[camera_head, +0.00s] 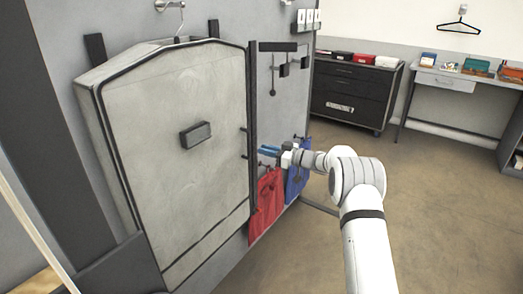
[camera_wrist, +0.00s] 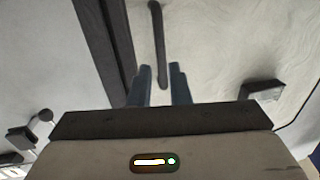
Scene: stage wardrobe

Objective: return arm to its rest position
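My arm reaches forward from the lower right in the head view. My gripper (camera_head: 269,151), with blue fingers, is beside the right edge of a large grey case (camera_head: 165,170). In the wrist view my gripper (camera_wrist: 161,85) is open, its two fingers apart. A dark bar handle (camera_wrist: 157,40) on a pale panel ends between the fingers in that picture. I cannot tell whether the fingers touch it; no grip on it shows.
A red bag (camera_head: 266,203) and a blue bag (camera_head: 297,183) hang below my gripper. Hooks and a dark rail (camera_head: 278,47) are above it. A dark drawer cabinet (camera_head: 350,95) and a desk (camera_head: 445,80) stand behind. The floor (camera_head: 450,200) at right is clear.

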